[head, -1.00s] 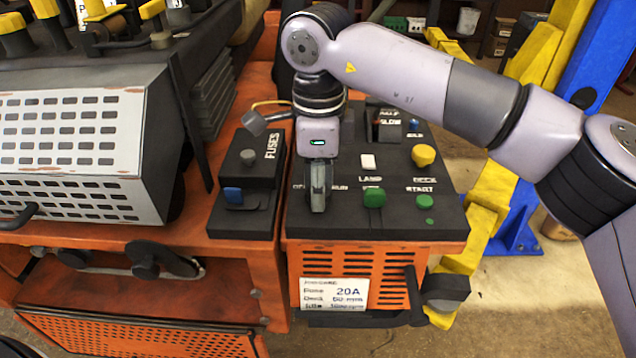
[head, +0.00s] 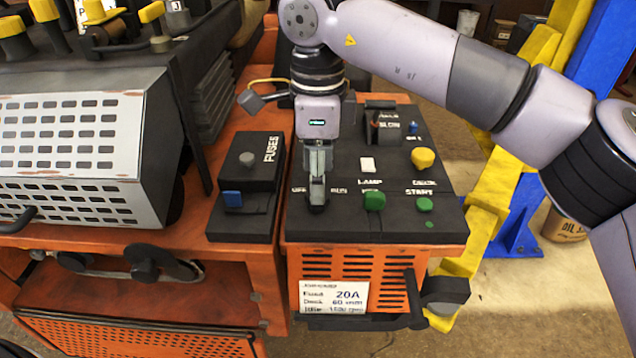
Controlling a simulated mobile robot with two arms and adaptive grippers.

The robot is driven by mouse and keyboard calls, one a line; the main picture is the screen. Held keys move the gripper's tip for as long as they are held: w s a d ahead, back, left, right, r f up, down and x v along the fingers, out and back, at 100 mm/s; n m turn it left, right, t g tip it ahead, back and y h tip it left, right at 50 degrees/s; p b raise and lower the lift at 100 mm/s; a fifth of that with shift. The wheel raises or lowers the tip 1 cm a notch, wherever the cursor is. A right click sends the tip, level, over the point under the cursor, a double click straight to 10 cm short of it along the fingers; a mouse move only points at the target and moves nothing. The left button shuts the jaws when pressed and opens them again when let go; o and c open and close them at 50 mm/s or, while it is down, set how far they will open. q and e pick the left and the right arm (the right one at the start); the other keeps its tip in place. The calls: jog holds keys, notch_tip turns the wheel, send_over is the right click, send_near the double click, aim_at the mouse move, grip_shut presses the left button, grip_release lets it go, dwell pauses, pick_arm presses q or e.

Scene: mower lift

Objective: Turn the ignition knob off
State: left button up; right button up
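The black control panel (head: 345,222) lies on the orange mower body. My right gripper (head: 317,193) points down over the panel between the OFF label (head: 298,190) and the RUN label (head: 338,190). Its fingertips are at the place of the ignition knob. A small dark shape shows at the tips, but the knob is mostly hidden, so its angle cannot be read. I cannot tell whether the fingers are closed on it. My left gripper is not in view.
Close by on the panel are a white lamp switch (head: 367,164), green buttons (head: 374,201) and (head: 424,204), and a yellow deck knob (head: 423,158). The fuse box (head: 247,160) stands left of the gripper. A yellow and blue lift post (head: 590,90) is at the right.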

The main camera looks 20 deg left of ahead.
notch_tip(320, 180, up, 9)
jog(key=shift+f, duration=0.15)
dwell(0.5)
